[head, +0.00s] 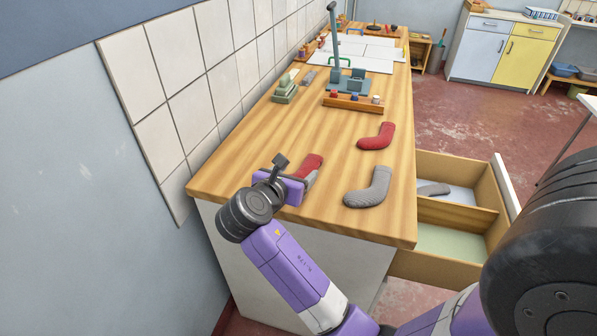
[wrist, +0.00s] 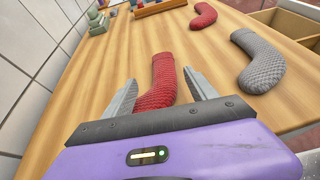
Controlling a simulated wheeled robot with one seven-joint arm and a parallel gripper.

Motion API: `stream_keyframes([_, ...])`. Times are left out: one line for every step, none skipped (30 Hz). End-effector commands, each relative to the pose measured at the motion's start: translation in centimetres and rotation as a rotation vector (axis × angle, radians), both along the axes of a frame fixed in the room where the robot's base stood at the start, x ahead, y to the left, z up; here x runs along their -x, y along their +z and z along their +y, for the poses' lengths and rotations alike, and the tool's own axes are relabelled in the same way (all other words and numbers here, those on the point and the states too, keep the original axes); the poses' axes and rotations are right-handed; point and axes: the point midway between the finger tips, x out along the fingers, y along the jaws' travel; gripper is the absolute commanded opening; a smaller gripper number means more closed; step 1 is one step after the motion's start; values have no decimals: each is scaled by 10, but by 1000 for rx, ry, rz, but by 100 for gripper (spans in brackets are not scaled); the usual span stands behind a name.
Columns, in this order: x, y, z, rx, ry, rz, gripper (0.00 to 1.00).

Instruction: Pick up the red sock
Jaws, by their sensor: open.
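A red sock (wrist: 163,75) lies on the wooden worktop, between the two fingers of my gripper (wrist: 161,84) in the wrist view. My gripper is open, and its body hides the sock's near end. In the head view this red sock (head: 309,162) is partly hidden behind my gripper (head: 297,172). I cannot tell whether the fingers touch it. A second red sock (head: 377,137) lies farther back to the right and also shows at the top of the wrist view (wrist: 203,14). A grey sock (head: 369,188) lies near the front right edge; the wrist view shows it too (wrist: 258,60).
An open two-compartment drawer (head: 458,221) juts out on the right, with a grey item (head: 433,189) in its far compartment. A tiled wall (head: 187,98) borders the worktop (head: 290,125) on the left. A blue-grey stand (head: 348,86) and wooden rack (head: 352,105) stand farther back.

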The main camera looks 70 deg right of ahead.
Motion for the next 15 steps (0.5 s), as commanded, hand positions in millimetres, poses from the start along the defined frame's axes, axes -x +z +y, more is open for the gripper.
stream_keyframes([2,-2,-6,0,-4,1,67])
stream_keyframes([2,-3,-9,1,-4,0,67])
stream_keyframes([2,-5,-12,0,-3,0,67])
stream_keyframes([2,-6,-15,-1,-3,0,67])
stream_keyframes([3,-8,-17,-1,-4,1,67])
stream_keyframes([4,-10,-22,-1,-4,0,67])
stream_keyframes([6,-11,-26,-1,-5,0,67])
stream_keyframes([7,-13,-30,0,-6,0,67])
stream_keyframes([8,-15,-36,0,-6,0,67])
stream_keyframes([9,-17,-39,-1,-5,0,67])
stream_keyframes([9,-19,-43,-1,-4,0,67])
stream_keyframes([8,-21,-48,0,-4,0,67])
stream_keyframes([8,-22,-51,0,-4,0,67])
stream_keyframes([8,-23,-53,0,-3,0,67])
stream_keyframes([8,-24,-56,0,-2,0,67])
